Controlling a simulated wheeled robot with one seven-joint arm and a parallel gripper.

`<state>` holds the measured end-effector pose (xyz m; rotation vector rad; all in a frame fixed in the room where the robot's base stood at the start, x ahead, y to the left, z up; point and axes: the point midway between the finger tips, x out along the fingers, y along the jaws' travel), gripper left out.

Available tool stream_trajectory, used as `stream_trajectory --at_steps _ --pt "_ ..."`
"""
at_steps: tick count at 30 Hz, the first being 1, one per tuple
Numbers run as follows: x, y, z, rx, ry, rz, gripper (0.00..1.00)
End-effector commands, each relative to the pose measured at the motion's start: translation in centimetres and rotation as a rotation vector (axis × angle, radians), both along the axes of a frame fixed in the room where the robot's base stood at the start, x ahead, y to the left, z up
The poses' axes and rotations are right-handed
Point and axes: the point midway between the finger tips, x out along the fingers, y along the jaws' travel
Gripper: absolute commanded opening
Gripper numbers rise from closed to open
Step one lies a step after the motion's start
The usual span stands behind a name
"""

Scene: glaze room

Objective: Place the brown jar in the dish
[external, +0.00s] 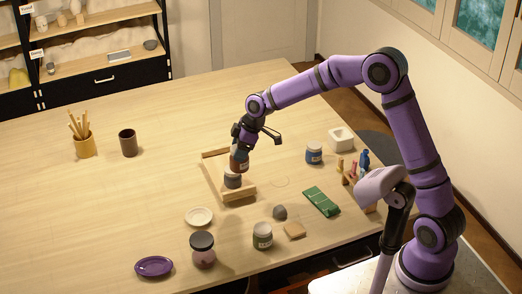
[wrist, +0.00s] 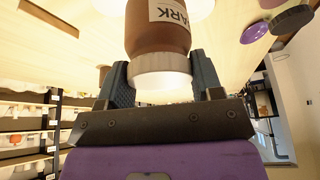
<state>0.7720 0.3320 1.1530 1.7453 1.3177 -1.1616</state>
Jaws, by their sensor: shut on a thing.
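My gripper (external: 240,146) is shut on the brown jar (external: 239,162) and holds it above the table. In the wrist view the brown jar (wrist: 158,38) has a pale label reading "ARK" and a white lid (wrist: 160,70) between the two fingers. Two dishes are on the table: a small white dish (external: 199,216) and a purple dish (external: 153,266); both look empty. The held jar is behind and to the right of both in the external view. The purple dish also shows in the wrist view (wrist: 254,32).
Another jar (external: 232,181) stands just under the held jar, by the wooden tray (external: 240,197); I cannot tell if they touch. A dark-lidded pink jar (external: 202,252), a green-grey jar (external: 262,237), a grey lump (external: 280,212) and a green block (external: 321,201) stand nearby. The left table is mostly clear.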

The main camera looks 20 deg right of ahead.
Motion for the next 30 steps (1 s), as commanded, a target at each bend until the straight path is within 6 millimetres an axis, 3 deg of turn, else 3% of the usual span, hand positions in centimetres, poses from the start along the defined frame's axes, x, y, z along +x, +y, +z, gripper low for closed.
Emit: stream_trajectory --at_steps 1,6,12,18,24,30 --pt "-2.2 1.4 0.1 -0.002 -0.001 0.04 0.12" --pt "-8.3 4.6 -0.1 -0.006 -0.006 0.147 0.12" --pt "-13.2 6.5 -0.2 -0.01 -0.012 0.232 0.12" --pt "-16.8 7.5 -0.5 -0.015 -0.016 0.293 0.12" --pt "-16.5 7.4 -4.8 -0.017 -0.011 0.286 0.12" --pt "-16.5 7.5 -7.8 -0.014 -0.014 0.287 0.12"
